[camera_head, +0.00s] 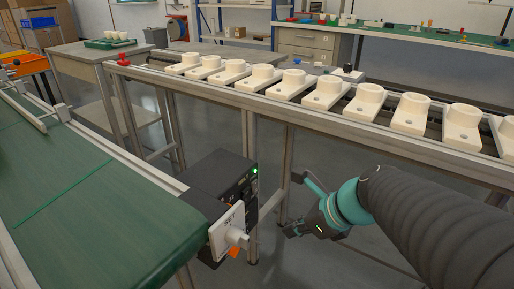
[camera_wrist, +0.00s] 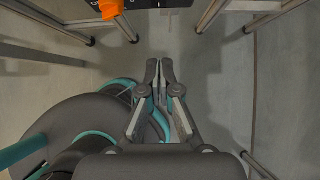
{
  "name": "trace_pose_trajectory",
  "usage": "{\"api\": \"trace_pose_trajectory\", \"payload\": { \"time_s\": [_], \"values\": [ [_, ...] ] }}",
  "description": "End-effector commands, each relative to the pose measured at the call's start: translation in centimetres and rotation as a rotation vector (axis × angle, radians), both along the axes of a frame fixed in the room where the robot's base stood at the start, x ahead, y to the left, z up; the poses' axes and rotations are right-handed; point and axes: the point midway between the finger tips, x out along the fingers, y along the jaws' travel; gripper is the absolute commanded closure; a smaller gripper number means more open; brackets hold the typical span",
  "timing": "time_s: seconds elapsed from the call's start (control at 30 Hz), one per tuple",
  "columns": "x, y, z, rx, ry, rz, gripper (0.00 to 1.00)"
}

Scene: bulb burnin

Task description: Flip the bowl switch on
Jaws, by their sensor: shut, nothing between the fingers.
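My gripper (camera_head: 291,231) hangs low in the gap between the green-topped bench and the rack of white holders, right of a black control box (camera_head: 225,172). In the wrist view its fingers (camera_wrist: 160,68) are shut with nothing between them, pointing to the top of the picture. The box has a lit green lamp at its upper right. A white plate marked SET (camera_head: 228,222) with a round white knob is in front of it. An orange part (camera_head: 234,252) shows below the plate; an orange part (camera_wrist: 110,8) also shows in the wrist view, apart from the fingers. I cannot tell which part is the bowl switch.
The green bench (camera_head: 85,205) fills the left. A metal rack (camera_head: 290,112) with several white holders (camera_head: 363,103) runs across behind my arm, its legs close to my gripper. Grey floor (camera_wrist: 215,100) lies clear around the fingers.

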Motion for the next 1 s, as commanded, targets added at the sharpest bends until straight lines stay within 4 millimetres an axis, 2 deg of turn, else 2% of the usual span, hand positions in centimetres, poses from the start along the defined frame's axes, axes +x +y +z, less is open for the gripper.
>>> {"api": "trace_pose_trajectory", "payload": {
  "time_s": [0.5, 0.8, 1.0],
  "values": [
    [3.4, 4.6, -7.7, -0.001, 0.006, 0.004, 1.0],
    [5.4, 7.0, -7.7, -0.001, 0.002, 0.003, 1.0],
    [5.8, 7.5, -7.7, -0.001, 0.002, 0.001, 1.0]
  ]
}}
